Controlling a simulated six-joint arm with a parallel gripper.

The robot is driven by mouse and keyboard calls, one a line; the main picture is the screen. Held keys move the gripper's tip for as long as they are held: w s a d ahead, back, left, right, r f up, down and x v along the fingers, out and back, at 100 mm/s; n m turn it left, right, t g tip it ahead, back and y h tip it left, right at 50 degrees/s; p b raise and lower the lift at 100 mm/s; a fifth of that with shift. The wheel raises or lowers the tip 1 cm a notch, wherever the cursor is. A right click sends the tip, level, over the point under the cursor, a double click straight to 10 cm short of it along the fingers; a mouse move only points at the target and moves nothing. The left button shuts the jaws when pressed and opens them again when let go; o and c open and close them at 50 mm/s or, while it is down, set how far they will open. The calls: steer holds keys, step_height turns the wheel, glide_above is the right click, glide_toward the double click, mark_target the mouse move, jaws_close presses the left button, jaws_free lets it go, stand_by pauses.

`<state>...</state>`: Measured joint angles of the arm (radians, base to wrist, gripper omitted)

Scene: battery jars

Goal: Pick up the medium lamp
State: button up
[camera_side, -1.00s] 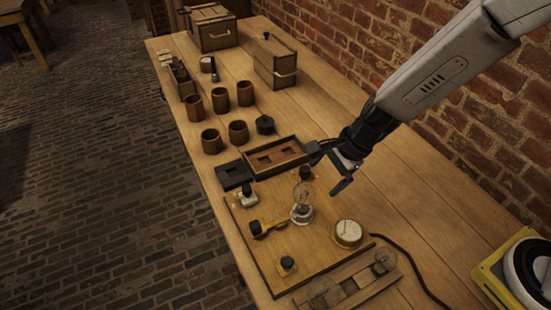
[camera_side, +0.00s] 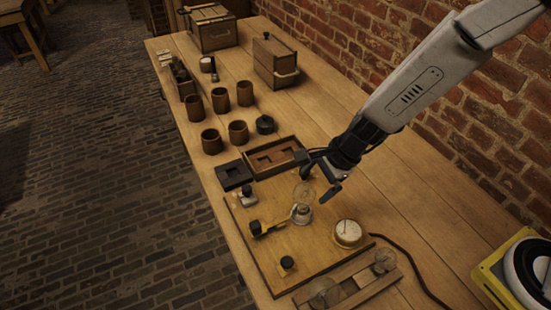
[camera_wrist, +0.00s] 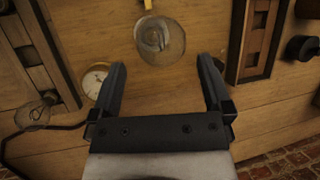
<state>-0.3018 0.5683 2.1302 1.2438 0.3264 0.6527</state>
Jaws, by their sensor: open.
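A clear glass lamp (camera_side: 304,195) stands upright in a holder on the wooden board (camera_side: 265,262). In the wrist view its round bulb (camera_wrist: 160,38) shows just beyond and between my fingertips. My gripper (camera_side: 318,178) is open and empty, close to this lamp; its fingers (camera_wrist: 163,72) do not grip the bulb. Two more glass lamps, one (camera_side: 324,294) at the front and one (camera_side: 385,261) to its right, sit in a wooden rack (camera_side: 350,287). I cannot tell for certain which lamp is the medium one.
A round white-faced meter (camera_side: 347,233) stands right of the lamp, and a brass-coloured switch (camera_side: 268,227) stands left. An open wooden tray (camera_side: 274,156) lies behind it. Several brown cups (camera_side: 238,133) stand farther back. A dark cable (camera_side: 412,268) runs across the table.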

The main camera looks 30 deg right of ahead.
mark_target(311, 187)
steer(key=shift+f, duration=0.15)
steer(key=shift+x, duration=2.5)
steer(key=shift+a, duration=0.15)
steer(key=c, duration=1.3)
